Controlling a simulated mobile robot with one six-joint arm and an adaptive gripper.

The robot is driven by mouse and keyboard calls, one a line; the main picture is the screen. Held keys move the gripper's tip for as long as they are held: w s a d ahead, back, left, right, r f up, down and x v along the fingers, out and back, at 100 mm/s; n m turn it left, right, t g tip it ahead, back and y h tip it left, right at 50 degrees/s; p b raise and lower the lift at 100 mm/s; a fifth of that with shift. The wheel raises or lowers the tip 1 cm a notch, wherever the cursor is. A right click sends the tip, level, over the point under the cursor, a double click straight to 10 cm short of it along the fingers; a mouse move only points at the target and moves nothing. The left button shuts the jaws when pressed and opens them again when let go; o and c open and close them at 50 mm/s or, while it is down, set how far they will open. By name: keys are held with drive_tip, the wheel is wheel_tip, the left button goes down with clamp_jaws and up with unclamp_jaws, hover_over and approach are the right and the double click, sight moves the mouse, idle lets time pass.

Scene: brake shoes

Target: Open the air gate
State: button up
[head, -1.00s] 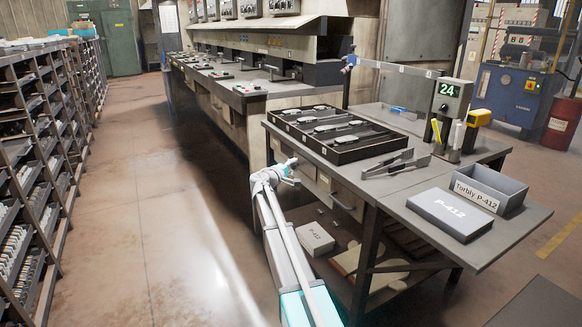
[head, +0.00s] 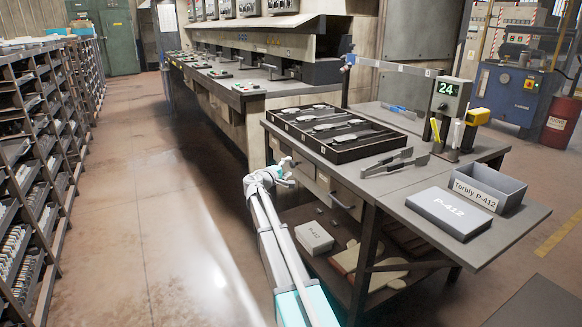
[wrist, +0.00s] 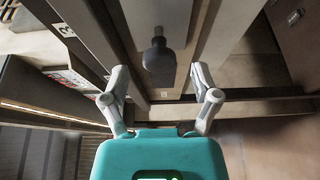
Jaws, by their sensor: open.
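In the wrist view a dark, rounded handle (wrist: 158,60) stands out from a pale grey strip or plate. It looks like the air gate's handle, but I cannot be sure of this. My gripper (wrist: 160,82) is open, with one finger to each side below the handle in the picture. Nothing is between the fingertips, and I cannot tell the gap in depth to the handle. In the head view my gripper (head: 287,166) is small, at the left side of the workbench. The handle cannot be made out there.
A long machine bench (head: 235,88) stands behind. Shelving (head: 40,170) lines the left. The floor (head: 150,200) between is clear.

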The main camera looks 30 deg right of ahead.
drive_tip(key=v, duration=0.9)
drive_tip(key=shift+a, duration=0.2)
drive_tip(key=shift+s, duration=0.15)
drive_tip(key=s+a+f+m+g+y, duration=0.2)
drive_tip(key=s+a+f+g+y, duration=0.15)
drive_tip(key=s+f, duration=0.5)
drive_tip(key=s+a+f+m+g+y, duration=0.2)
drive_tip(key=s+a+f+y, duration=0.3)
drive_tip(key=s, duration=0.7)
drive_tip(key=s+a+f+m+g+y, duration=0.1)
drive_tip(key=s+a+f+y, duration=0.25)
drive_tip(key=s+a, duration=0.35)
drive_tip(key=s+a+f+g+y, duration=0.1)
drive_tip(key=s+a+f+y, duration=0.1)
drive_tip(key=s+a+y, duration=0.4)
wheel_tip(320, 180, up, 38)
drive_tip(key=s+h+p, duration=0.1)
drive_tip(key=p, duration=3.7)
drive_tip(key=shift+s+a+r+h, duration=0.25)
drive_tip(key=shift+a+h, duration=0.05)
drive_tip(key=shift+a, duration=0.15)
